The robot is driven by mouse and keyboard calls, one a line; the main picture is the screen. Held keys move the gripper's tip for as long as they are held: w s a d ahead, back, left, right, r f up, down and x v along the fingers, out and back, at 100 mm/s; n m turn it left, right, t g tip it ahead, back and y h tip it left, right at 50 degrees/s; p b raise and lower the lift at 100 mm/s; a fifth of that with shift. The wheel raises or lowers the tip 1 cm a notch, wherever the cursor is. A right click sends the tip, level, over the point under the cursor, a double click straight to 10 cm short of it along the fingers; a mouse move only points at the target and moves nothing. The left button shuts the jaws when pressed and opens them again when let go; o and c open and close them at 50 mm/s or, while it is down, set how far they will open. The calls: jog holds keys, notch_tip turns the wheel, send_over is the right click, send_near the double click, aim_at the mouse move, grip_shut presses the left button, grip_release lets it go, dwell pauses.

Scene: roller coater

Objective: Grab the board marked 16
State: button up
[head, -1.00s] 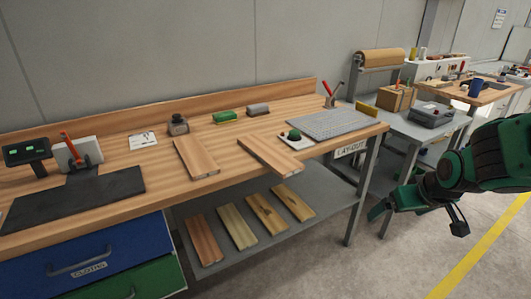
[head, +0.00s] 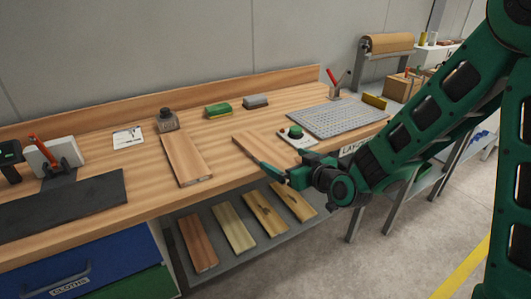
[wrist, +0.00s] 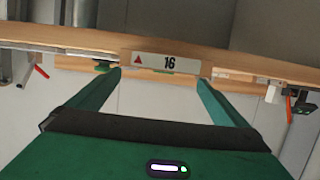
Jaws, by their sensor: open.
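The board marked 16 shows end-on in the wrist view (wrist: 168,62), its pale label bearing a red triangle and the number. It appears to be the right-hand of two boards on the bench in the head view (head: 258,143), partly hidden by my gripper. My gripper (head: 277,166) is open and empty at the board's front end. In the wrist view its two green fingers (wrist: 160,80) point toward the label, one on each side. I cannot tell whether they touch the board.
A second board (head: 187,158) lies to the left on the wooden bench (head: 95,172). Several boards lie on the lower shelf (head: 255,247).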

aim_at(266, 150)
jog(key=x, duration=0.3)
jog(key=shift+a, duration=0.5)
jog(key=x, duration=0.5)
jog(key=shift+a+r, duration=0.15)
jog(key=shift+r, duration=0.05)
jog(key=c, duration=1.6)
jog(key=shift+o, duration=0.2)
jog(key=shift+r, duration=0.15)
